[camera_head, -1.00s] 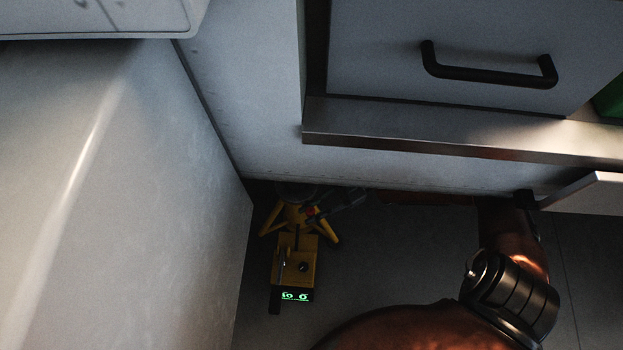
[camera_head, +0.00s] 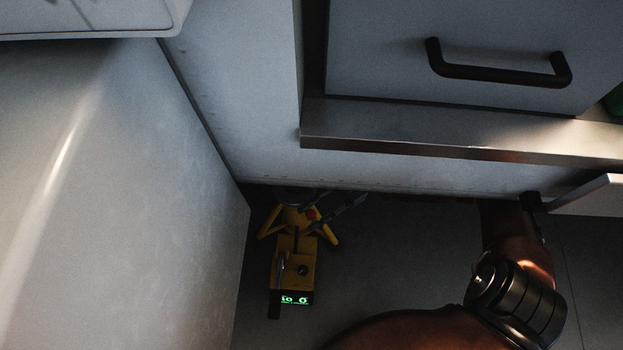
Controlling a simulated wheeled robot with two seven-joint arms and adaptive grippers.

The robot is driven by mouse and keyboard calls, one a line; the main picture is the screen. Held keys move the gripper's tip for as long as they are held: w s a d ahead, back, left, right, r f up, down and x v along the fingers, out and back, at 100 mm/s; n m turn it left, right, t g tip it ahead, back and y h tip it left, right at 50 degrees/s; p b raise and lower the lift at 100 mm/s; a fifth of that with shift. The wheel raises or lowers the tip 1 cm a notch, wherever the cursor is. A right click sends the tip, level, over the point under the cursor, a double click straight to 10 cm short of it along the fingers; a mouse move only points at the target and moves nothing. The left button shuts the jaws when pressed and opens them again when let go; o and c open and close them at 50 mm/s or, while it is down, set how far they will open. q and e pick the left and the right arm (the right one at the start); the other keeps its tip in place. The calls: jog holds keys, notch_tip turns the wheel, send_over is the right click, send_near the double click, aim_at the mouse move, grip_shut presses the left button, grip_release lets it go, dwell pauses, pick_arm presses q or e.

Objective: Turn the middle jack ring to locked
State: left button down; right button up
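The yellow jack (camera_head: 293,268) stands on the dark floor in the corner, with splayed yellow legs and a lit green display (camera_head: 294,299) on its front. A dark rounded part, perhaps the ring, shows dimly at its back, partly hidden in shadow. A small red part (camera_head: 312,214) shows at the jack's upper right. My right gripper (camera_head: 322,207) reaches in from the right, low by the wall. Its dark fingers look spread around or beside the red part; contact cannot be told. My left gripper is not in view.
A large pale panel (camera_head: 110,190) closes off the left. A metal ledge (camera_head: 450,145) and a drawer with a black handle (camera_head: 498,75) overhang behind the jack. Open floor (camera_head: 400,265) lies right of the jack, partly covered by my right arm.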

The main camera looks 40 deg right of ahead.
jog(key=shift+o, duration=0.2)
jog(key=s+d, duration=0.1)
jog(key=d, duration=0.6)
jog(key=shift+d, duration=0.15)
dwell(0.5)
